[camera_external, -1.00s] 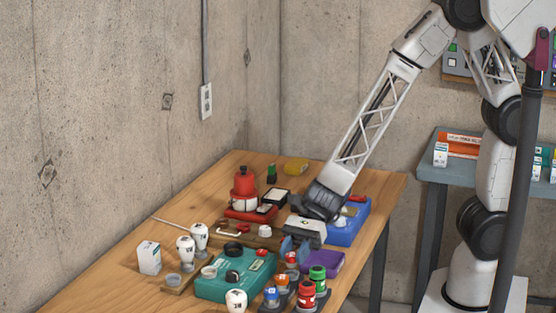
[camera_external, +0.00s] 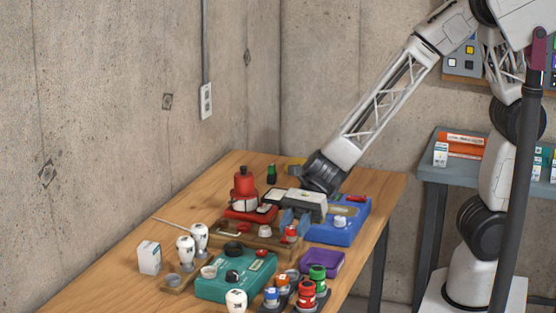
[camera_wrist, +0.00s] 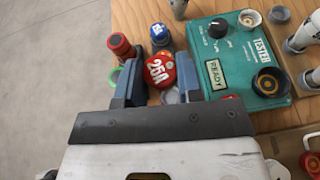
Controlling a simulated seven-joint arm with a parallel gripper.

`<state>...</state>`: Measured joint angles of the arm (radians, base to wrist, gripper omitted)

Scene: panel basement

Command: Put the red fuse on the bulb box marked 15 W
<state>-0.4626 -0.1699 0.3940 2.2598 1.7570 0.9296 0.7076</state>
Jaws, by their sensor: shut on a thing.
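The red fuse (camera_wrist: 158,68), with 25A on its white-lettered top, sits between the blue fingers of my gripper (camera_wrist: 156,80) in the wrist view. My gripper (camera_external: 292,227) is shut on it. In the external view the red fuse (camera_external: 291,232) hangs above the table, near the wooden board and the purple tray. A small white box (camera_external: 149,257) stands upright at the table's left. Another white box (camera_external: 440,154) stands on the grey side table, with more boxes farther right. Their wattage marks are too small to read.
The teal tester (camera_external: 235,282) reads READY in the wrist view. Blue, red and green fuses (camera_external: 317,272) stand at the front. White bulbs (camera_external: 185,249), a red bottle-like thing (camera_external: 244,184), a blue case (camera_external: 338,232) and an empty-looking purple tray (camera_external: 322,263) crowd the table. Its left edge is clearer.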

